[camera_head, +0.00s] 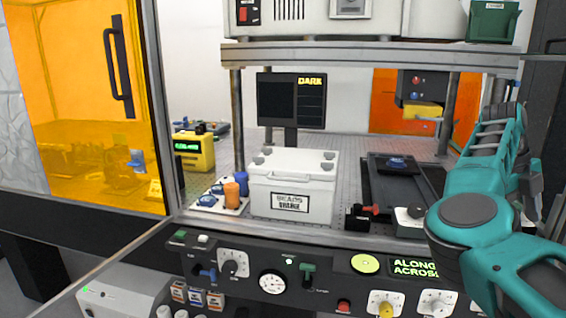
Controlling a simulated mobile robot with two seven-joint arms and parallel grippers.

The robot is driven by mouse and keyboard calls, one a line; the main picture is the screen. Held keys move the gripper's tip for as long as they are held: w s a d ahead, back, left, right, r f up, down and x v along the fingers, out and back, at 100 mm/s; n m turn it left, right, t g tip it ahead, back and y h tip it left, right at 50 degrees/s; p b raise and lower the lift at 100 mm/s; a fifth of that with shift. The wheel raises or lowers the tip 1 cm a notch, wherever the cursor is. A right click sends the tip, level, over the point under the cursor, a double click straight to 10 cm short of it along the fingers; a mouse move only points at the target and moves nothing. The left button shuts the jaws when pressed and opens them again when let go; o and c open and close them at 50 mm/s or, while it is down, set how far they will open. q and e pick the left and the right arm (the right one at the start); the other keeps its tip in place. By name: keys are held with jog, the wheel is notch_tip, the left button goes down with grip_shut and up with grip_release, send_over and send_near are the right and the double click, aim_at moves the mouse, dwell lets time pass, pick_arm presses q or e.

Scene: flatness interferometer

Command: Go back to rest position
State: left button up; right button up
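My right arm comes in from the lower right, with teal links standing in front of the right side of the instrument bay. I cannot make out any fingers at its upper end. My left arm and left gripper do not show. No object is visibly held.
A white lidded box (291,205) stands in the bay beside a tray with blue and orange knobbed pieces (231,192). The control panel (320,267) runs along the front. An orange door (85,100) stands at left.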

jog(key=s+d+m+g+h, duration=0.1)
jog(key=s+d+g+h, duration=0.1)
jog(key=s+d+h, duration=0.35)
jog(key=s+d+g+h, duration=0.1)
jog(key=s+d+h, duration=0.2)
jog(key=d+h, duration=0.45)
jog(key=w+a+f+n+t+h, duration=0.1)
jog(key=w+a+n+t, duration=0.3)
jog(key=n+t, duration=0.6)
jog(key=w+a+f+n+t+h, duration=0.1)
jog(key=w+a+n+t, duration=0.1)
jog(key=a+n+t, duration=0.65)
jog(key=a+f+n+t+y, duration=0.7)
jog(key=f+n+y, duration=0.1)
jog(key=n+y, duration=0.25)
jog(key=s+a+f+n+g+y, duration=0.3)
jog(key=s+a+f+y, duration=0.2)
jog(key=a+f, duration=0.25)
jog(key=s+a+f+n+g+y, duration=0.3)
jog(key=s+a+f+n+y, duration=0.15)
jog(key=a+f, duration=0.35)
jog(key=s+a+f+g+y, duration=0.1)
jog(key=s+a+f+g, duration=0.3)
jog(key=s+f, duration=0.4)
jog(key=s+a, duration=0.1)
jog(key=s, duration=0.2)
jog(key=shift+f, duration=0.3)
jog(key=shift+n, duration=0.25)
